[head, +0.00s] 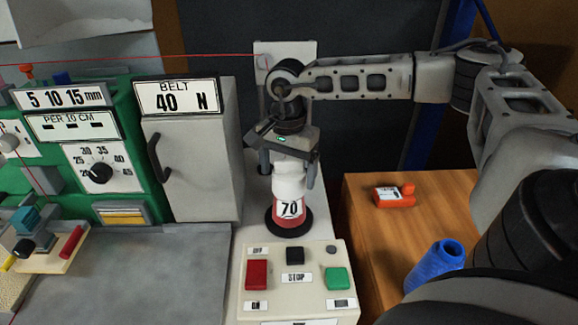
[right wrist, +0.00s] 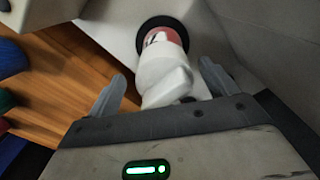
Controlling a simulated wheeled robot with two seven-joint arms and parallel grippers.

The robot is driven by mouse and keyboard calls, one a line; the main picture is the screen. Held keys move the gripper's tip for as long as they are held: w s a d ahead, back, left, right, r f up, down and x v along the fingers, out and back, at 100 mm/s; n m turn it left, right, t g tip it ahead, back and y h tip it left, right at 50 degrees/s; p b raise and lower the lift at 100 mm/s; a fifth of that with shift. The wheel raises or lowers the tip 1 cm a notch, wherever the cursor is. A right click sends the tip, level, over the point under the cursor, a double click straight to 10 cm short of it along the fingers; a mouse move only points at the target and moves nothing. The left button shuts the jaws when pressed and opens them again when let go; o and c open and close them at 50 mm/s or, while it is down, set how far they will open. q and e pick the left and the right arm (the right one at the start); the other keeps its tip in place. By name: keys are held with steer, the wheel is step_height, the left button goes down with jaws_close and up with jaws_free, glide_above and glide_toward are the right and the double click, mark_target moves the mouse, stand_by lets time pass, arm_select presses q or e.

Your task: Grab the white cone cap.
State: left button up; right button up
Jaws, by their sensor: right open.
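The white cone cap (head: 289,184) sits upright on top of a red cone labelled 70 (head: 290,209), which stands on a round black base (head: 289,229). In the right wrist view, the white cap (right wrist: 160,75) lies between my two fingers, with the red cone (right wrist: 164,38) beyond it. My right gripper (head: 288,172) points down over the cap from above, open, one finger on each side. In the wrist view, gaps show between the fingers and the cap. The cap's top is partly hidden by my gripper. My left gripper is not in view.
A control box with a STOP label (head: 296,278) stands just in front of the cone. A grey BELT cabinet (head: 199,180) is to the left. A wooden surface (head: 365,235) on the right holds a blue cone (head: 435,264) and an orange item (head: 394,197). A red thread (head: 150,60) runs behind.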

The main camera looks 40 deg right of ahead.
mark_target(287, 174)
step_height(287, 174, down, 3)
steer(key=shift+w+f, duration=0.1)
steer(key=shift+w, duration=0.05)
steer(key=c, duration=0.9)
